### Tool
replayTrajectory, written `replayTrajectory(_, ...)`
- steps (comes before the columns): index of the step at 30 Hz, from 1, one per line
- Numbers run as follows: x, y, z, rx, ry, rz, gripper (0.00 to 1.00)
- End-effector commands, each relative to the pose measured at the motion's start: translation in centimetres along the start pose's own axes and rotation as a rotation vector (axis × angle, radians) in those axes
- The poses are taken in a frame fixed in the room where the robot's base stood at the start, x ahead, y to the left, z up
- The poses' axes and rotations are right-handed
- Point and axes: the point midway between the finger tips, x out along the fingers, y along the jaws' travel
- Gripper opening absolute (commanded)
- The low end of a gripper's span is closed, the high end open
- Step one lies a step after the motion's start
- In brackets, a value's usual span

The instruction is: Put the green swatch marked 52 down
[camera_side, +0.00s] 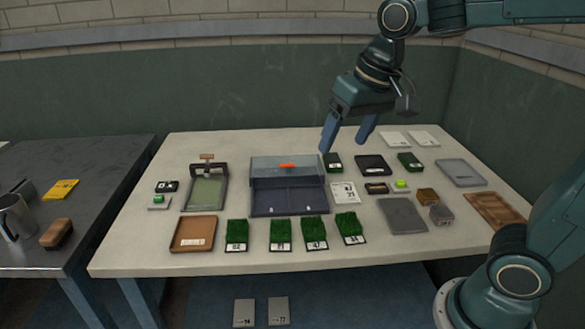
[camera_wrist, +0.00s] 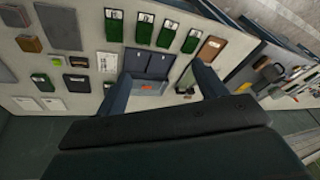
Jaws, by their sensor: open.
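Several green turf swatches with white labels stand in a front row on the pale table. The leftmost swatch (camera_side: 237,230) has a label that could read 52 or 62. The others are a second (camera_side: 280,231), one that seems marked 47 (camera_side: 314,229), and a rightmost one (camera_side: 348,223). Two smaller dark green swatches lie further back, one near my fingers (camera_side: 333,159) and one at right (camera_side: 409,159). I cannot tell for sure which is marked 52. My gripper (camera_side: 343,146) is open and empty above the table's back; its fingers also show in the wrist view (camera_wrist: 163,84).
A hinged case (camera_side: 288,208) with an orange handle stands mid-table. A dark side table (camera_side: 85,185) stands left. Bare tabletop shows along the front edge.

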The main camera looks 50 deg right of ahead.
Motion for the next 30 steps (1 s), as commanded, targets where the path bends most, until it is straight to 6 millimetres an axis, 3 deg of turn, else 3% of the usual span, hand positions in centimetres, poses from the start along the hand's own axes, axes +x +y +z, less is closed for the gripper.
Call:
replayTrajectory(6,-1.5,2.2,4.7,-0.098,0.066,-0.010,0.70)
replayTrajectory(15,-1.5,4.5,10.4,-0.223,0.143,-0.008,0.70)
replayTrajectory(21,-1.2,5.2,12.1,-0.263,0.167,-0.004,0.70)
replayTrajectory(30,-1.1,5.2,12.3,-0.270,0.168,-0.003,0.70)
